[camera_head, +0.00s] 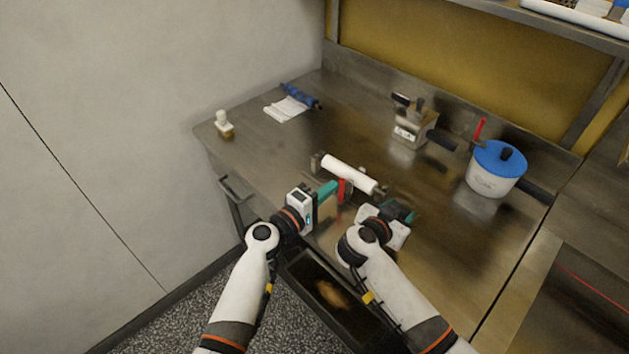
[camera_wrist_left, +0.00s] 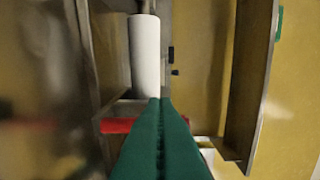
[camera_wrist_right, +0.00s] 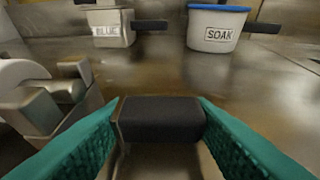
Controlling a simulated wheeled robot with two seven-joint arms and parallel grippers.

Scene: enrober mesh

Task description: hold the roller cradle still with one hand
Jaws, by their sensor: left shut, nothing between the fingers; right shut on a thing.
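The roller cradle holds a white roller (camera_head: 350,174) in the middle of the steel table; its metal end block (camera_wrist_right: 40,110) shows at left in the right wrist view. My right gripper (camera_head: 408,217) is at the cradle's near right end, shut on a black grip block (camera_wrist_right: 160,118), which sits between its teal fingers. Whether this block joins the cradle is hidden. My left gripper (camera_head: 333,186) is shut and empty near the roller's left part, beside a red handle (camera_head: 341,190). That red handle also shows left of the fingertips in the left wrist view (camera_wrist_left: 117,126).
A metal box (camera_head: 412,126) labelled "BLUE" and a blue-lidded white pot (camera_head: 493,173) labelled "SOAK" stand toward the back right. A blue roll with white cloth (camera_head: 288,107) and a small white bottle (camera_head: 223,121) lie at back left.

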